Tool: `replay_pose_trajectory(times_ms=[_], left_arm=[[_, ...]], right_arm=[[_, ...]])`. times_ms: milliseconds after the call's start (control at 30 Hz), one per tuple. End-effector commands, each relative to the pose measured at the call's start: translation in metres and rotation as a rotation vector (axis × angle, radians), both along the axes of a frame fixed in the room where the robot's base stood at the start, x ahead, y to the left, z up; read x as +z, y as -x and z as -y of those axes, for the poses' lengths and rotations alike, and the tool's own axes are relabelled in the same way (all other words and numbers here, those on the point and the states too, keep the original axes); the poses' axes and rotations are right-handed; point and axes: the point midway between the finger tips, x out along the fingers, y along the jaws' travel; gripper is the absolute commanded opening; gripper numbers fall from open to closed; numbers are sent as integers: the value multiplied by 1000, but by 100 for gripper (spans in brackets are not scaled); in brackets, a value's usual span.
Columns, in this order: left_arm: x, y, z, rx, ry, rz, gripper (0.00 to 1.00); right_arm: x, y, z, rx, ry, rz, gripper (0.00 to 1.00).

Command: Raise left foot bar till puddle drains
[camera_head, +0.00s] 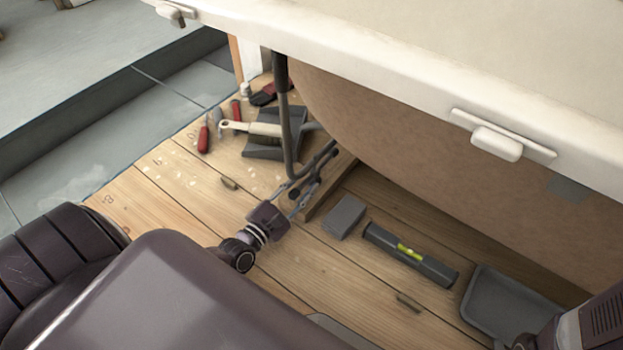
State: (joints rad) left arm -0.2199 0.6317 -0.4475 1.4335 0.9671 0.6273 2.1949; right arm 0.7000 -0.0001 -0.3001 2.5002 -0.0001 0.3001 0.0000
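The tub (400,65) has a pale rim and top across the upper right, with a tan side panel below. No puddle can be made out on the visible part of its top. A dark foot bar (283,110) comes down from under the tub's left end and bends to the right near the wooden floor. My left gripper (312,183) reaches in from the lower left with its fingers at the bar's lower bend. Whether they are closed on the bar is unclear. My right arm shows at the lower right corner, with its fingers out of frame.
A grey block (345,216), a spirit level (410,254) and a grey tray (505,305) lie on the planks right of my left gripper. Red-handled tools (204,138) and a dustpan (275,143) lie behind the bar. A wooden batten (330,187) is beside the fingers.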

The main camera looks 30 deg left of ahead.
Motion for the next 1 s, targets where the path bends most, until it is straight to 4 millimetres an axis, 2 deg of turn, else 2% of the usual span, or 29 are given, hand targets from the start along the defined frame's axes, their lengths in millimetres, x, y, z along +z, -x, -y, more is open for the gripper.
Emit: replay_pose_trajectory(times_ms=[33, 200, 567, 800, 1000], left_arm=[[-2, -9, 1, 0, 1, 5, 28], [-2, -27, 2, 0, 2, 1, 28], [0, -33, 3, 0, 1, 0, 28], [0, -33, 3, 0, 1, 0, 2], [0, -33, 3, 0, 1, 0, 0]], right_arm=[[-8, 0, 0, 0, 0, 0, 26], [-16, 0, 0, 0, 0, 0, 26], [-17, 0, 0, 0, 1, 1, 26], [-17, 0, 0, 0, 1, 1, 26], [-17, 0, 0, 0, 1, 1, 26]])
